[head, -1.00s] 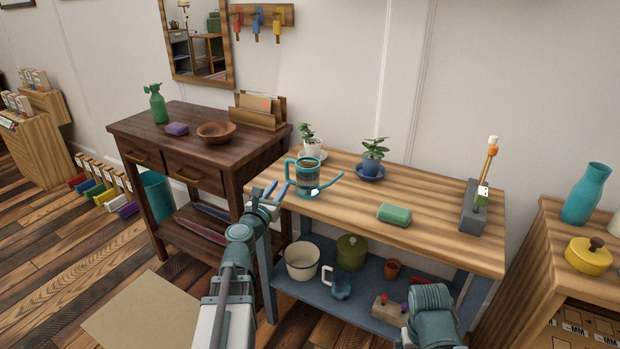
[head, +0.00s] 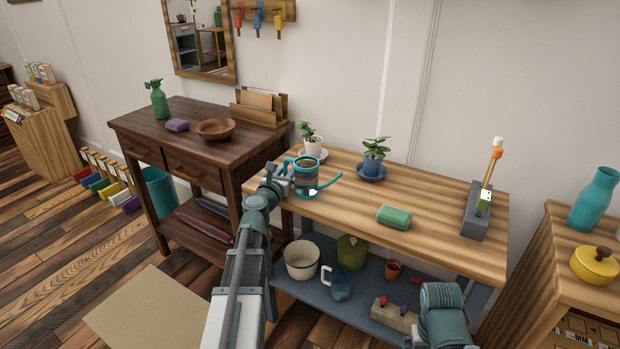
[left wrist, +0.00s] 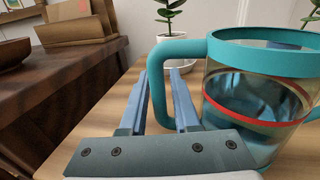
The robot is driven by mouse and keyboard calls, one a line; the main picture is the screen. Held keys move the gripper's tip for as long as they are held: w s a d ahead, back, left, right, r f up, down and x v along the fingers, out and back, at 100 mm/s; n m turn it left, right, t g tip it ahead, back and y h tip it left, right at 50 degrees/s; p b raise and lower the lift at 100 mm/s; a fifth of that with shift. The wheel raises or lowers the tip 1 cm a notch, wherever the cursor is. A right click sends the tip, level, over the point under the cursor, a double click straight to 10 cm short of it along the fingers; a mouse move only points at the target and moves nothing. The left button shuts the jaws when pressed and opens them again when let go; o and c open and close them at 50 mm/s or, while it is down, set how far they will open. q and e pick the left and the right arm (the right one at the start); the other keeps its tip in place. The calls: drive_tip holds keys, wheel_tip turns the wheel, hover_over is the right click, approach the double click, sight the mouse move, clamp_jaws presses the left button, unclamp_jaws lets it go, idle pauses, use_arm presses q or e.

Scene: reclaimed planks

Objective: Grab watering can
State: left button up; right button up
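The watering can (head: 307,181) has a clear body, teal rim, red band, a teal handle on its left and a thin spout to the right. It stands upright near the left end of the striped wooden bench (head: 430,220). My left gripper (head: 279,178) is at the handle side of the can. In the left wrist view the can (left wrist: 255,100) fills the right side. There the left gripper's blue fingers (left wrist: 170,100) are parted, with the upright part of the handle appearing between them. Whether they touch it I cannot tell. Only part of my right arm shows; its gripper is out of view.
Two potted plants (head: 312,144) (head: 373,160) stand behind the can. A green block (head: 393,216) and a grey holder (head: 476,212) lie to its right. A dark wooden table (head: 190,140) adjoins at left. The lower shelf holds pots, including a white one (head: 301,262).

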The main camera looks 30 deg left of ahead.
use_arm(q)
clamp_jaws()
idle(1.4)
